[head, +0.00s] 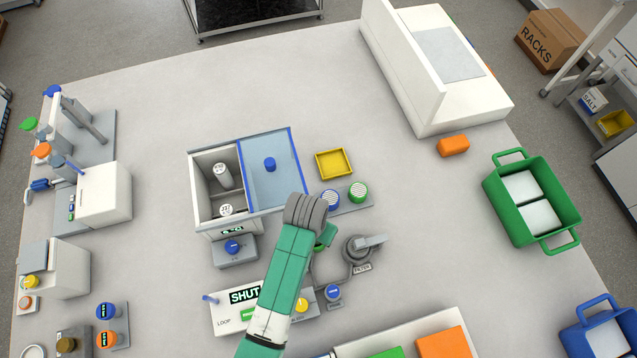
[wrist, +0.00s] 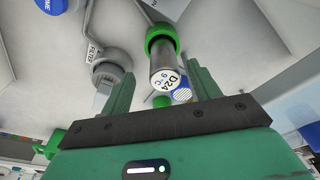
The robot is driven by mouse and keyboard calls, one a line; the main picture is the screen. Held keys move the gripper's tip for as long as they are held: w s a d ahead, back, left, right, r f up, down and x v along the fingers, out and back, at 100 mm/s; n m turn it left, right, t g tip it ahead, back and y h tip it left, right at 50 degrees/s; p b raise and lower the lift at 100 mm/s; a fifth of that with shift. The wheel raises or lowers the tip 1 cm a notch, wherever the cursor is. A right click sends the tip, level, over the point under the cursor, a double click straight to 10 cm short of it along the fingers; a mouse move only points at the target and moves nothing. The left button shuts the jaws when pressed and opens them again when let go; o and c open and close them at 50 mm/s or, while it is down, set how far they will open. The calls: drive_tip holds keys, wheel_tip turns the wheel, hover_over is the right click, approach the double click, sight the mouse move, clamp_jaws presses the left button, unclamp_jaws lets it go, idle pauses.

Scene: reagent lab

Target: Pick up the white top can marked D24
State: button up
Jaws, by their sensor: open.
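In the wrist view, the can marked D24 (wrist: 163,62) has a grey metal body and a round white top with dark lettering. A green ring or holder surrounds its far end. The can shows between the two green fingers of my gripper (wrist: 159,79), which are open and apart. The fingers do not visibly grip it. In the head view, my arm covers this spot and I cannot make out the D24 can. Only a green part by the arm's end shows there, and I cannot tell whether it is finger or holder.
A grey bin (head: 216,189) with two white-topped cans and a blue-edged lid (head: 268,185) stands left of my arm. Blue and green striped caps (head: 357,192), a yellow tray (head: 334,163) and a FILTER fitting (head: 358,248) are close by. Bare table lies right of the fitting.

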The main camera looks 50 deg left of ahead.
drive_tip(key=f, duration=0.4)
drive_tip(key=w+a+f, duration=0.1)
drive_tip(key=f, duration=0.1)
drive_tip(key=shift+f, duration=0.15)
drive_tip(key=shift+c, duration=0.4)
drive_tip(key=c, duration=1.1)
